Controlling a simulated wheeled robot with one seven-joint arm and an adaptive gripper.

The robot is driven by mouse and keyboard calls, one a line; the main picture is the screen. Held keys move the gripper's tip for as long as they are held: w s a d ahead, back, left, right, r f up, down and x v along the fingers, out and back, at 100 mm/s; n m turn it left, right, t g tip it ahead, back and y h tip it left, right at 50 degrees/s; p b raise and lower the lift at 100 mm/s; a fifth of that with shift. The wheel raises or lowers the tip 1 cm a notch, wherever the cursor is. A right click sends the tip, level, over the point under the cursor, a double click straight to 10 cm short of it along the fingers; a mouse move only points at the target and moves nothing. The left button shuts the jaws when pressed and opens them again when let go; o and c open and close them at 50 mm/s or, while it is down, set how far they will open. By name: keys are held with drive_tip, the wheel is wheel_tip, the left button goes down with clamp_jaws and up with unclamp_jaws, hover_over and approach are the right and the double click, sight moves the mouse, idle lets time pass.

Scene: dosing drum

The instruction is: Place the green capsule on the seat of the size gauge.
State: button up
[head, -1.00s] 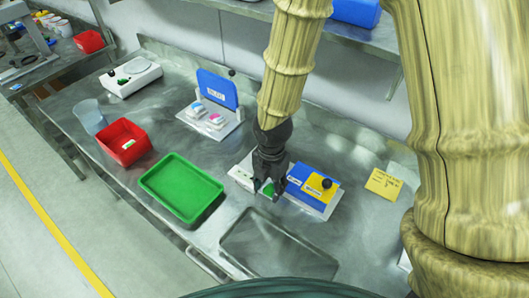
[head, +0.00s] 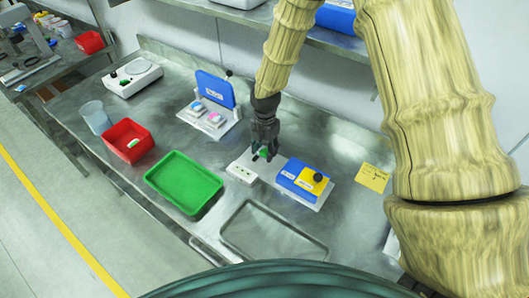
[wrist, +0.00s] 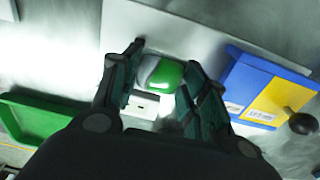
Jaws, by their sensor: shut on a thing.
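My gripper (head: 265,148) is shut on the green capsule (head: 263,153), which has a green half and a whitish half. In the wrist view the capsule (wrist: 160,72) sits between the two fingers, over a pale plate. The likely size gauge is a white block with small dark marks (head: 241,172), just left of and below the gripper in the head view. It shows in the wrist view (wrist: 148,106), partly hidden by the gripper. I cannot make out its seat, nor whether the capsule touches anything below.
A blue and yellow block with a black knob (head: 303,178) stands close right of the gripper. A green tray (head: 184,207), an empty metal tray (head: 229,240) and a red bin (head: 126,155) lie left and in front. A hinged blue-lidded stand (head: 216,92) is behind left.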

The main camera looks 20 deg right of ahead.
sight(265, 151)
drive_tip(key=shift+s+f+p, duration=0.15)
drive_tip(key=shift+f+p, duration=0.55)
drive_tip(key=shift+f, duration=0.7)
drive_tip(key=shift+f, duration=0.35)
drive_tip(key=shift+s+f, duration=0.1)
drive_tip(key=shift+f, duration=0.05)
drive_tip(key=o, duration=0.8)
drive_tip(key=shift+f, duration=0.1)
drive_tip(key=shift+o, duration=0.3)
